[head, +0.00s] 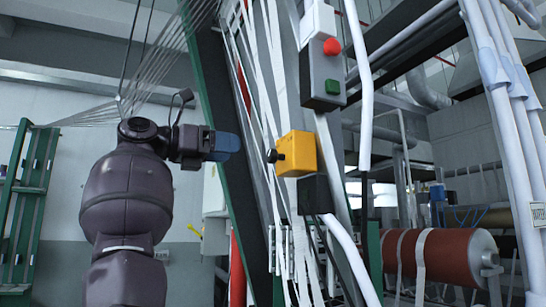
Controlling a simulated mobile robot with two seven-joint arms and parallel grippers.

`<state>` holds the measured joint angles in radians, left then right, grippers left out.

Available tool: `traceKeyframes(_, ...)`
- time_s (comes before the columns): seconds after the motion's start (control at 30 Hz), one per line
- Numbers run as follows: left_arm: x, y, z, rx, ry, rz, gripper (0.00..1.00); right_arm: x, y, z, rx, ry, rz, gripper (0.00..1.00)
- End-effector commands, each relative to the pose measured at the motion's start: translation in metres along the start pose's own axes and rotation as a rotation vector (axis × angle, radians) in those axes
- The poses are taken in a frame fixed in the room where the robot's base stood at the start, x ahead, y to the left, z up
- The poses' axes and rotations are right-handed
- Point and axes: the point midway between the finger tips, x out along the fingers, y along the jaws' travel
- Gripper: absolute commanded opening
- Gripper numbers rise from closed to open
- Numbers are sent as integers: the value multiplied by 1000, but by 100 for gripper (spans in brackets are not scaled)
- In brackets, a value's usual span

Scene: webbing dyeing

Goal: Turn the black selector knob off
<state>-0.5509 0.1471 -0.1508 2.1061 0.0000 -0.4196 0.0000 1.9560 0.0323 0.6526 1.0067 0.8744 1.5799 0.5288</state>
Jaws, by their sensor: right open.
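The black selector knob (272,156) sticks out from the left face of a yellow box (300,153) near the middle of the head view. I see the knob side-on and cannot read which way it is turned. My right gripper (229,144), with blue fingers, is to the left of the knob at nearly the same height and points toward it. A visible gap separates the fingertips from the knob. The gripper is open and holds nothing. My left gripper is not in view.
Above the yellow box is a grey control box with a red button (332,46) and a green button (333,86). A black box (315,194) sits just below. White webbing strands run behind the knob. A reddish roller (440,257) is at lower right.

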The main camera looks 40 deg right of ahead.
Motion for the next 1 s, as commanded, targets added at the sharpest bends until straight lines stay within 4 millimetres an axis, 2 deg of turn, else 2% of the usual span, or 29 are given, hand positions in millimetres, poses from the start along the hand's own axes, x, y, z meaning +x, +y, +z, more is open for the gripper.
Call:
traceKeyframes(0.17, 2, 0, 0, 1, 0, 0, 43, 4, -3, -6, 33, 33, -22, 61)
traceKeyframes(0.27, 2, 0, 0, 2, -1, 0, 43, 13, -3, -7, 34, 32, -22, 61)
traceKeyframes(0.7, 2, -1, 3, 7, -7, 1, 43, 84, -5, -9, 33, 30, -23, 61)
traceKeyframes(1.0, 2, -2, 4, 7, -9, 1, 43, 107, -5, -9, 32, 29, -20, 61)
